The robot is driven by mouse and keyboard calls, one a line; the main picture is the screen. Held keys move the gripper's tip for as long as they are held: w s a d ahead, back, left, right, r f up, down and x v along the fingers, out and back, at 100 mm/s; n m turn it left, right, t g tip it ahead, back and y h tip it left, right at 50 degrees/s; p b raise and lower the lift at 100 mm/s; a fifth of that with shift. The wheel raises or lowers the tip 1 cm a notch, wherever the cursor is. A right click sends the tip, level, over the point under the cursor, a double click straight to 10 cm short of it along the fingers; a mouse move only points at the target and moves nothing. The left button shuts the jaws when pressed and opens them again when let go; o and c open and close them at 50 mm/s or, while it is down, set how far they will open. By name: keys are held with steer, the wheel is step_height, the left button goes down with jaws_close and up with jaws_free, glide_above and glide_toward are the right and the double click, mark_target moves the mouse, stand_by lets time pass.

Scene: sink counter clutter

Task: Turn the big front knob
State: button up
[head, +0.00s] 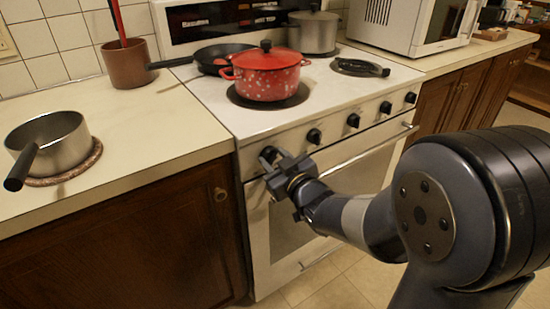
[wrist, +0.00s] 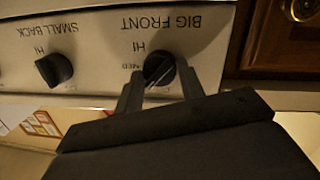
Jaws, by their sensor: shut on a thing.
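The big front knob (head: 268,154) is the leftmost black knob on the white stove's front panel. It also shows in the wrist view (wrist: 158,67), by the upside-down label "BIG FRONT", with "HI" and "MED" marks beside it. My gripper (head: 273,162) is at this knob, reaching in from the lower right. In the wrist view my gripper (wrist: 160,78) has one finger on each side of the knob and is shut on it. The fingers hide the knob's lower sides. A light pointer line on the knob is slanted.
The small back knob (wrist: 54,70) is beside it, the second knob (head: 314,136) in the head view. The oven handle (head: 365,148) runs below the knobs. A red pot (head: 266,77) stands on the front left burner. A steel saucepan (head: 50,140) is on the left counter.

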steer(key=shift+m, duration=0.3)
stand_by(0.4)
steer(key=o, duration=1)
steer(key=p+v, duration=0.1)
steer(key=v, duration=0.9)
steer(key=shift+s+d+p, duration=0.2)
steer(key=shift+s+p, duration=0.1)
steer(key=shift+s, duration=0.05)
steer(key=shift+w, duration=0.1)
steer(key=b+x, duration=0.1)
steer(key=x, duration=0.9)
steer(key=shift+w+a, duration=0.25)
steer(key=shift+w, duration=0.05)
